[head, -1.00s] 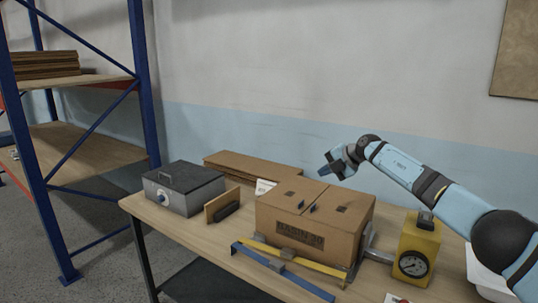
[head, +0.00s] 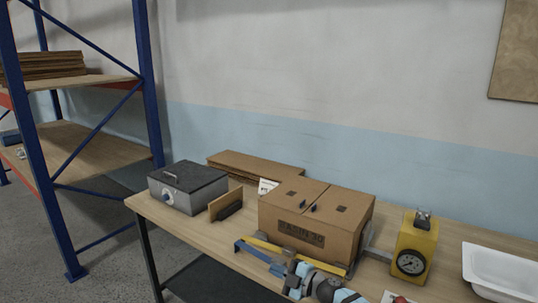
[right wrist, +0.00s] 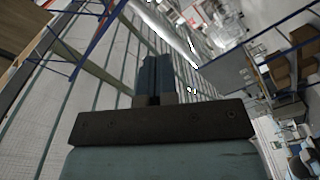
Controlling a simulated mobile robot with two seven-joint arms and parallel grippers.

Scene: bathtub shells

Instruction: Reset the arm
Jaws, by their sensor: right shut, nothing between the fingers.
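My right gripper (head: 280,270) is low at the front edge of the table, in front of the cardboard box, with my blue and grey right arm coming up from the bottom of the head view. In the right wrist view its two dark blue fingers (right wrist: 155,75) are together with nothing between them. My left gripper does not show.
A shelf rack (head: 95,150) is left.

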